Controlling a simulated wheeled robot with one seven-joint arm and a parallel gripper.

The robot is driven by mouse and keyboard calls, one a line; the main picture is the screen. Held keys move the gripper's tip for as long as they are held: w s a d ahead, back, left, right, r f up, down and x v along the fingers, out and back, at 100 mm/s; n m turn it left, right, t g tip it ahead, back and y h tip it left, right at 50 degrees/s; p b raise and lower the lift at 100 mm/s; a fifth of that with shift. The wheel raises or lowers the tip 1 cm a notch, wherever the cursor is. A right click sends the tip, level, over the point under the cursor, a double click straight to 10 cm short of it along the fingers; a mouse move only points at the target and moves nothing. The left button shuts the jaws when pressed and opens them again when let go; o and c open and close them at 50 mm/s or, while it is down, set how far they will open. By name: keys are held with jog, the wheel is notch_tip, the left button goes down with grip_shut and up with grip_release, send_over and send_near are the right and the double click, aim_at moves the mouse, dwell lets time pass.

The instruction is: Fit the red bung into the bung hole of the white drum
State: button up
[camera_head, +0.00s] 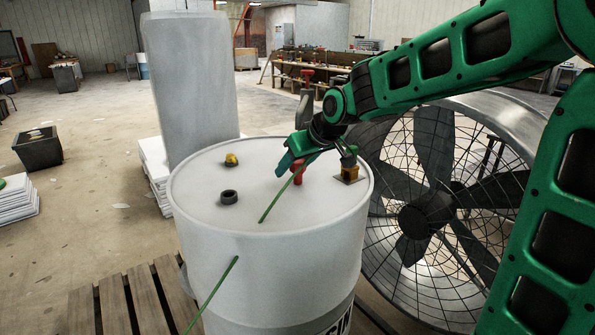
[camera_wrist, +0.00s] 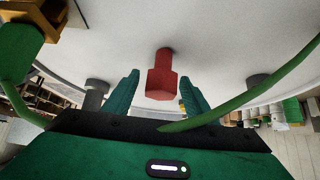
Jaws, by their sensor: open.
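The white drum (camera_head: 335,217) stands upright in the middle of the head view. The red bung (camera_head: 298,177) stands on its lid, right of centre, partly hidden by my gripper. In the wrist view the bung (camera_wrist: 161,80) shows its wide faceted head towards me and a narrower part against the lid. My gripper (camera_head: 291,166) is over the lid at the bung. Its fingers are apart, one on each side of the bung, with gaps visible. A raised black ring (camera_head: 229,197), apparently the bung hole, sits at the lid's left front. Whether the fingers reach fully around the bung is unclear.
A yellow-topped fitting (camera_head: 231,159) stands behind the black ring. A brass-coloured fitting (camera_head: 350,173) stands at the lid's right edge. A thin green cord (camera_head: 216,290) passes before the drum and over the lid. A large caged fan (camera_head: 430,213) stands close on the right.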

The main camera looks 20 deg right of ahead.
jog(key=shift+x, duration=0.85)
jog(key=c, duration=1.2)
jog(key=shift+o, duration=0.2)
jog(key=shift+r, duration=0.1)
